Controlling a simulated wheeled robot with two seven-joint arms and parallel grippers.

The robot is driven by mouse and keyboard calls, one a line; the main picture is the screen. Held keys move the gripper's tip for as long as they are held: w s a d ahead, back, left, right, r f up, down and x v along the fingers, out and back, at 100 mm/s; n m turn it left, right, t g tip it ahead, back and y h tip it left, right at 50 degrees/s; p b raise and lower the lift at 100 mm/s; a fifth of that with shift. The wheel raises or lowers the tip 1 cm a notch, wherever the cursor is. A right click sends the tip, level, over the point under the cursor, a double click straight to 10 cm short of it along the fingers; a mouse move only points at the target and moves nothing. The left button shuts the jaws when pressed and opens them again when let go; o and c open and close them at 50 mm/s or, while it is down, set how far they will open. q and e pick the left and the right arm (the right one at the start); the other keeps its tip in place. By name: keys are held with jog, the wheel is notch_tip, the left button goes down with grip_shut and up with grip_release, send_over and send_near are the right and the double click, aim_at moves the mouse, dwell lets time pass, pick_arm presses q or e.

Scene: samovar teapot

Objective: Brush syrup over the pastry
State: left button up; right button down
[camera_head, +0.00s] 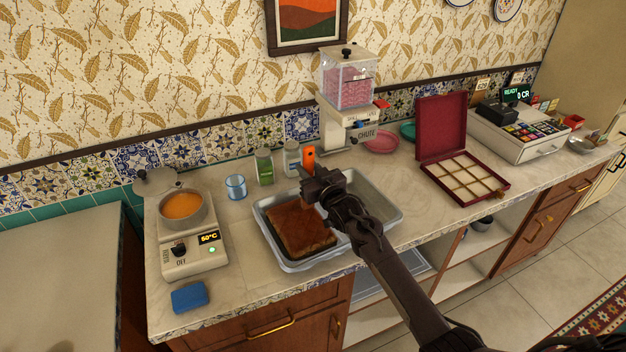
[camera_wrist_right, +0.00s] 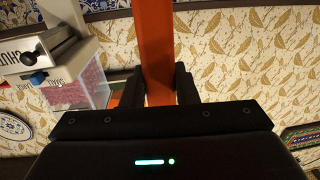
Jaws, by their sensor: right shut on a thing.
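The brown square pastry (camera_head: 300,228) lies in the left part of a grey metal tray (camera_head: 382,186) on the counter. My right gripper (camera_head: 314,178) is over the tray, at the pastry's upper right corner. It is shut on an orange handle (camera_head: 308,157), which stands up above the jaws; the handle also shows between the fingers in the right wrist view (camera_wrist_right: 155,50). The brush end is hidden behind the gripper, so I cannot tell if it touches the pastry. Orange syrup (camera_head: 182,205) fills a round pot on the warmer (camera_head: 195,255), whose display reads 50°C. My left gripper is out of view.
A blue glass (camera_head: 236,187), a green-labelled jar (camera_head: 264,167) and another jar (camera_head: 291,158) stand behind the tray. A blue sponge (camera_head: 189,297) lies at the front left. A dispenser (camera_head: 347,90), an open red box (camera_head: 462,172) and a cash register (camera_head: 520,133) stand rightward.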

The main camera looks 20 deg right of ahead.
jog(key=shift+w+a+f, duration=0.1)
jog(key=shift+w, duration=0.35)
jog(key=w+b, duration=0.3)
jog(key=shift+w+a, duration=0.1)
jog(key=shift+a, duration=0.05)
jog(key=shift+r, duration=0.25)
notch_tip(320, 180, up, 7)
jog(key=p, duration=0.5)
jog(key=shift+f, duration=0.15)
